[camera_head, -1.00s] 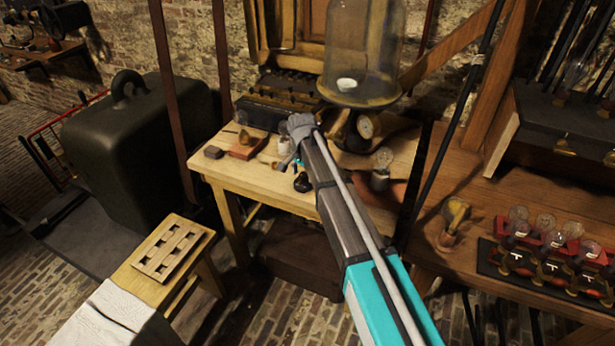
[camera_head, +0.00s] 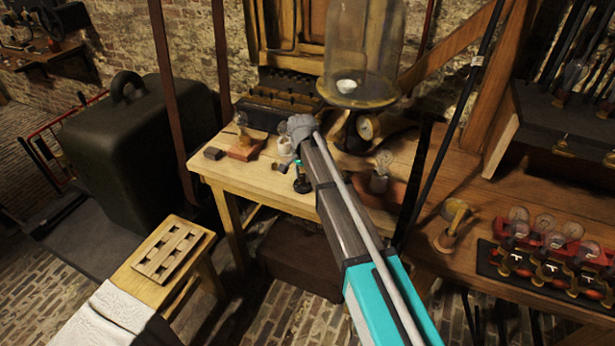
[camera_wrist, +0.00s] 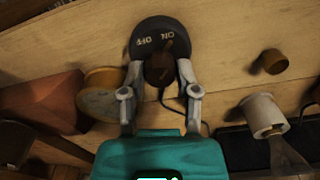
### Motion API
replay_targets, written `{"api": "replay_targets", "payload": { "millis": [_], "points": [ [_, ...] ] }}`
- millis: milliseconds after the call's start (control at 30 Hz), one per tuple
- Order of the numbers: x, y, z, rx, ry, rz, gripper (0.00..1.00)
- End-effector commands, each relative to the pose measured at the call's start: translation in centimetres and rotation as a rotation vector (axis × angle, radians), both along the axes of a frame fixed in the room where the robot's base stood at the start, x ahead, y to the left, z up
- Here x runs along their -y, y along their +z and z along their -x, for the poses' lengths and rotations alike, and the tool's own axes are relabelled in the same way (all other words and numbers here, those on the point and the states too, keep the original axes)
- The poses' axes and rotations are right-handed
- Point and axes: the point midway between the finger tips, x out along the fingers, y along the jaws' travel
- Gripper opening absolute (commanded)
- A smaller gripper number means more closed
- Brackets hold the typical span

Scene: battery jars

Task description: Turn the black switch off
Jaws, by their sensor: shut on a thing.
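The black switch (camera_wrist: 160,32) is a round black base with ON and OFF lettering and a dark brown knob (camera_wrist: 159,69). In the wrist view the lettering is upside down, and a thin light mark shows near the knob, closer to ON than to OFF. My gripper (camera_wrist: 163,74) is shut on the knob, one finger on each side. In the head view the switch (camera_head: 302,187) stands near the front of the wooden table, just below my gripper (camera_head: 302,180).
The wooden table (camera_head: 262,186) also holds a bulb on a reddish wooden base (camera_head: 245,148), a small dark block (camera_head: 213,153) and a white cup-like piece (camera_head: 285,146). A glass bell jar (camera_head: 362,55) stands behind my arm. A dark cable runs beside the switch.

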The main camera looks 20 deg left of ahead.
Motion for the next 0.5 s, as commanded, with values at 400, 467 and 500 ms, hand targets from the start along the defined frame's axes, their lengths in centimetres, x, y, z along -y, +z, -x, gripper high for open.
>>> {"api": "replay_targets", "payload": {
  "millis": [400, 467, 500],
  "points": [
    [0.23, -0.04, 0.22, -0.006, 0.258, 0.004, 0.0],
    [0.24, -0.04, 0.23, -0.005, 0.311, 0.003, 0.0],
    [0.24, -0.04, 0.23, -0.006, 0.349, 0.003, 0.0]
  ]
}}
